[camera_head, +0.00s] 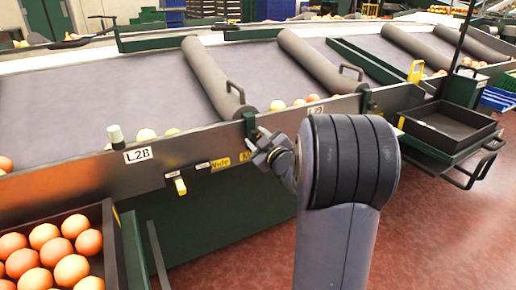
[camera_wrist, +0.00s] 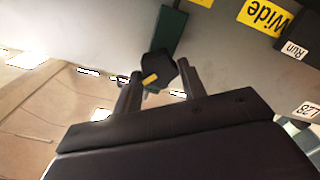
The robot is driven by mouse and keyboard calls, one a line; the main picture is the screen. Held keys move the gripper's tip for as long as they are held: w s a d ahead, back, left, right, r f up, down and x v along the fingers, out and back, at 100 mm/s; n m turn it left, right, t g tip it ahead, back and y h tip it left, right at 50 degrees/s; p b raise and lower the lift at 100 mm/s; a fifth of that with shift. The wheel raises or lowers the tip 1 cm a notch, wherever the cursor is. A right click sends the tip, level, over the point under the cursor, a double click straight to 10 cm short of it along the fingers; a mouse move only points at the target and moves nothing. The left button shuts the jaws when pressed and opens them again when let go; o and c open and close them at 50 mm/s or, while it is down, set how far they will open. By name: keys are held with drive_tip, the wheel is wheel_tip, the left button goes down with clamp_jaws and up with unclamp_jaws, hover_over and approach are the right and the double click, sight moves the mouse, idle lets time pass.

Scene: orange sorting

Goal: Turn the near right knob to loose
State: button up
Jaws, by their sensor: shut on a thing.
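The knob (camera_wrist: 159,68) is dark and faceted, with a short yellow mark on its face. In the wrist view it sits between the two fingers of my gripper (camera_wrist: 158,80), which are shut on it. In the head view my gripper (camera_head: 262,147) reaches the front rail at the right end of the yellow labels, just below a green bracket (camera_head: 249,126). The knob cannot be made out clearly there behind the fingers and wrist. A yellow "Wide" label (camera_head: 220,164) is on the rail to the left; it also shows in the wrist view (camera_wrist: 265,14).
A sloped grey table (camera_head: 120,88) with padded rollers (camera_head: 213,75) lies behind the rail. A crate of oranges (camera_head: 110,245) stands front left, a black tray (camera_head: 450,124) at right.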

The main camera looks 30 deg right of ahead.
drive_tip(key=n+b, duration=0.2)
drive_tip(key=n, duration=0.1)
drive_tip(key=n+b, duration=0.1)
drive_tip(key=shift+a+f+b, duration=0.1)
drive_tip(key=shift+f+b, duration=0.15)
drive_tip(key=shift+b, duration=0.15)
drive_tip(key=shift+n+b, duration=1.1)
drive_tip(key=shift+n, duration=0.6)
drive_tip(key=shift+r, duration=0.1)
drive_tip(key=o, duration=1)
